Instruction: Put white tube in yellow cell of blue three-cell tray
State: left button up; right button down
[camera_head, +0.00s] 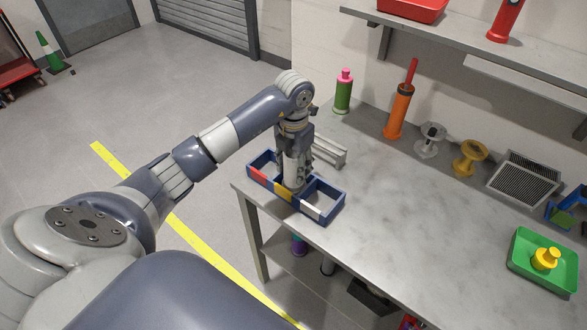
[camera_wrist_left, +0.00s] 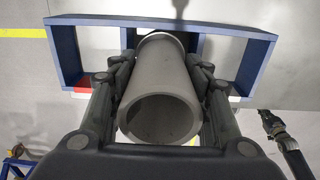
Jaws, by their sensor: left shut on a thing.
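The blue three-cell tray (camera_head: 333,212) stands near the table's left front edge. Its front wall carries a red mark, a yellow mark (camera_head: 283,191) in the middle and a white mark. My left gripper (camera_head: 294,168) points down over the middle, yellow-marked cell. It is shut on the white tube, which looks grey and hollow in the left wrist view (camera_wrist_left: 163,85). The tube is roughly upright between the fingers, in line with the middle cell; its lower end is hidden, so I cannot tell whether it touches the floor. The outer cells look empty.
A grey rail-like block (camera_head: 329,150) lies just behind the tray. A green bottle (camera_head: 343,92), an orange cylinder (camera_head: 399,112) and spools stand along the wall. A green tray (camera_head: 541,272) with a yellow piece is at right. The middle of the table is clear.

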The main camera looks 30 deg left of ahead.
pick_arm(q)
notch_tip(320, 180, down, 2)
jog(key=shift+f, duration=0.1)
jog(key=o, duration=0.7)
jog(key=shift+f, duration=0.15)
jog(key=o, duration=0.5)
jog(key=shift+c, duration=0.2)
jog(key=shift+r, duration=0.2)
